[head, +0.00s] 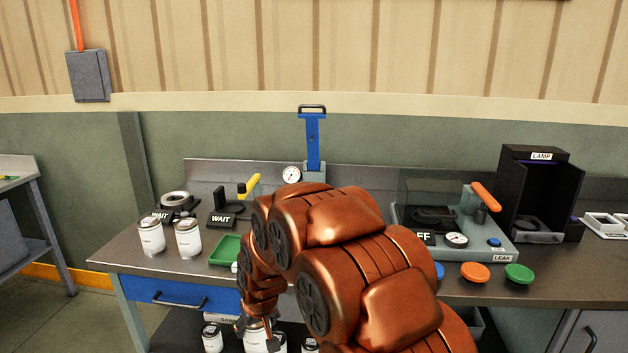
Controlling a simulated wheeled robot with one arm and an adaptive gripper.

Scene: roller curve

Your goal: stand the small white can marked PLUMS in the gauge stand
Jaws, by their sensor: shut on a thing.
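My gripper (257,324) is low at the front edge of the bench, partly hidden by my copper-coloured arm. It is shut on a white can (256,341), which is cut off by the bottom of the picture; its marking cannot be read. Other white cans (212,338) stand on the shelf below, and two white cans (151,238) (188,240) stand on the bench at left; their print is too small to read. A blue upright stand (313,143) with a round dial (291,174) is at the back of the bench, its lower part hidden behind my arm.
On the bench are two units with WAIT signs (222,220), a green tray (225,249), a clear-covered LEAK unit (480,248), a black LAMP box (541,157), and orange (475,272) and green (519,273) discs. A blue drawer (180,294) is under the bench edge.

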